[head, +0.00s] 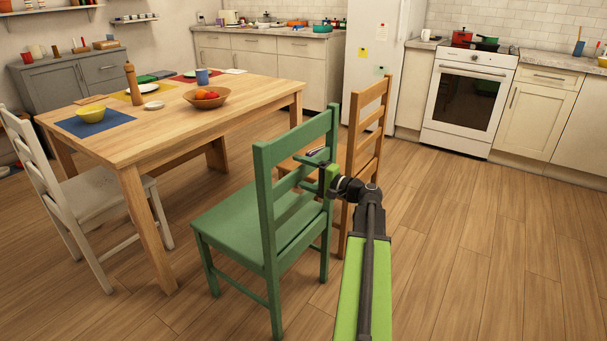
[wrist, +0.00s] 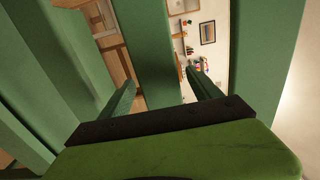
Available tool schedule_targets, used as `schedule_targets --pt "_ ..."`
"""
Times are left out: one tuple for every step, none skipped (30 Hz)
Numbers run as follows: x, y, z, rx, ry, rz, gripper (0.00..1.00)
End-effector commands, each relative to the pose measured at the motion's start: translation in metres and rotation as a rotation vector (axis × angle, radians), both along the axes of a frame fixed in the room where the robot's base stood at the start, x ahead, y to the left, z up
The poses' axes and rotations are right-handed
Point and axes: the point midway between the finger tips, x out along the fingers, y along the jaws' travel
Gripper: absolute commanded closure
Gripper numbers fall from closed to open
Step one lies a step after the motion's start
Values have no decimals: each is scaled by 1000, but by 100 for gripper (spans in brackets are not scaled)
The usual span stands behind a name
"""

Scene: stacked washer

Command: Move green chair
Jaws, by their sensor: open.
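The green chair (head: 237,228) stands upright on the wooden floor in the middle of the head view, with its slatted back toward me. My gripper (head: 312,166) is at the right side of the chair back, at the height of its upper slats. Its fingers are open. In the wrist view the two fingers (wrist: 160,92) reach forward among the green slats (wrist: 148,50) of the chair back, with one slat between them. I cannot tell whether either finger touches the slat.
A wooden table (head: 165,135) stands behind and left of the chair. A brown chair (head: 366,130) stands close behind my gripper. A white chair (head: 85,200) is at the left. The floor at the right, before the oven (head: 466,95), is clear.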

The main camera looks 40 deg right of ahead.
Motion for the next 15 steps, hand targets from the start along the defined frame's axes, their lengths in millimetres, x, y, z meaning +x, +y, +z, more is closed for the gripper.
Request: schedule_targets --pt "0 0 0 0 0 0 29" --pt "0 0 0 0 0 0 32" --pt "0 0 0 0 0 0 38" --pt "0 0 0 0 0 0 42" --pt "0 0 0 0 0 1 46" --pt "0 0 0 0 0 1 51" --pt "0 0 0 0 0 1 55" --pt "0 0 0 0 0 1 59" --pt "0 0 0 0 0 1 64" --pt "0 0 0 0 0 1 68" --pt "0 0 0 0 1 1 72" --pt "0 0 0 0 1 1 77" --pt "0 1 0 0 1 1 81" --pt "0 1 0 0 1 2 85" --pt "0 1 0 -1 1 2 90"
